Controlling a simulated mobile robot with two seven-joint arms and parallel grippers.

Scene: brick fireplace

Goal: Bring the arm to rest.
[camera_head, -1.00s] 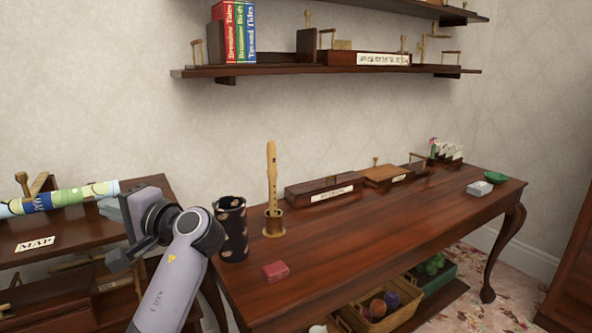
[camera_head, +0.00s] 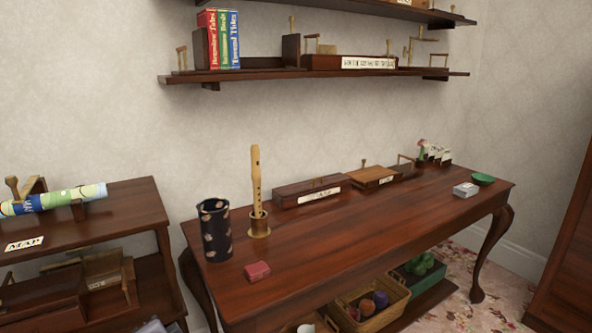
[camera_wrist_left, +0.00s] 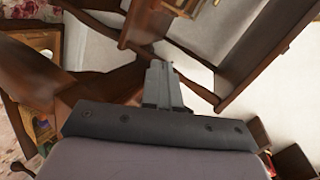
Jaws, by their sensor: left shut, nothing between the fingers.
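My left gripper (camera_wrist_left: 160,70) shows in the left wrist view with its fingers together and nothing between them. It points at dark wooden furniture and is apart from it, as far as I can tell. In the head view the left gripper is not visible; only a small grey piece, likely of my left arm, shows at the bottom edge left of centre. My right gripper is in neither view.
A wooden table (camera_head: 370,242) holds a dark patterned cup (camera_head: 215,230), a recorder in a stand (camera_head: 256,190), a red block (camera_head: 257,271) and low boxes. A low shelf unit (camera_head: 120,205) with a rolled map stands left. A wall shelf (camera_head: 300,75) hangs above.

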